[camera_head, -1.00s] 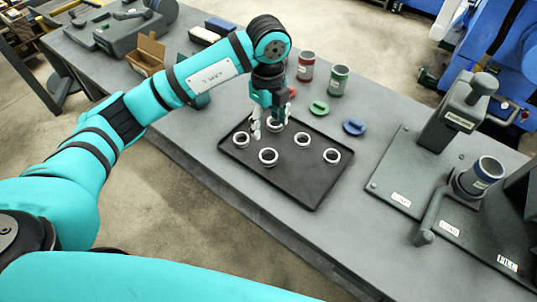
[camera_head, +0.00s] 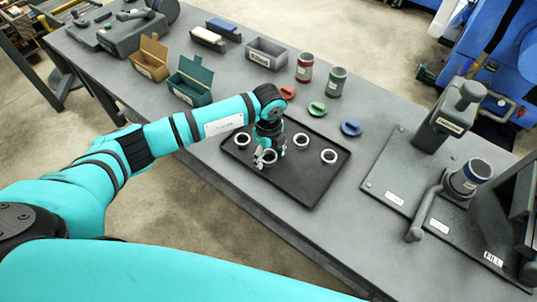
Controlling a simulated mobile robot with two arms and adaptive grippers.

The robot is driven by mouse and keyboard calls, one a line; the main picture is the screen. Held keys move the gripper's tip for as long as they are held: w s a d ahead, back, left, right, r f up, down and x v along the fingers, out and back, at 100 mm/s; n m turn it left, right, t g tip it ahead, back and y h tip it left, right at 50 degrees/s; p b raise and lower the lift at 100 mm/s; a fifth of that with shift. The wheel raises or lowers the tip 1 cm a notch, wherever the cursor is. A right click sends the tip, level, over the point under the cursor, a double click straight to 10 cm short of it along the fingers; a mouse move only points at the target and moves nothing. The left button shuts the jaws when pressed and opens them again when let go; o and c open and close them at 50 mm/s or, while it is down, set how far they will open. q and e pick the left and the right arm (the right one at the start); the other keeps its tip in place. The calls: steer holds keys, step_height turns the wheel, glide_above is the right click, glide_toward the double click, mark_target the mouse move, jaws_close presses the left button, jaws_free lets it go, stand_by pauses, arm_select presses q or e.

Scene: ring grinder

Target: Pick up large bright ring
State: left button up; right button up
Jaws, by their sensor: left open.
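Several bright metallic rings lie on a black tray (camera_head: 310,190): one at the left (camera_head: 242,140), one at the front (camera_head: 268,157), one toward the back right (camera_head: 301,140) and one at the right (camera_head: 329,156). I cannot tell surely which is the large one. My left gripper (camera_head: 268,153) points down at the front ring, with its fingers open around or just above it. I cannot tell whether they touch it. The wrist and fingers cover part of the tray behind that ring. My right gripper is not in view.
Red (camera_head: 304,67) and green (camera_head: 335,82) cups and coloured oval pieces stand behind the tray. Open boxes (camera_head: 190,82) and a grey bin (camera_head: 266,53) are at the back left. A grey machine with a crank (camera_head: 428,215) is at the right. The table's front edge is close to the tray.

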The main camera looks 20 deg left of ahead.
arm_select(q)
steer(key=c, duration=1)
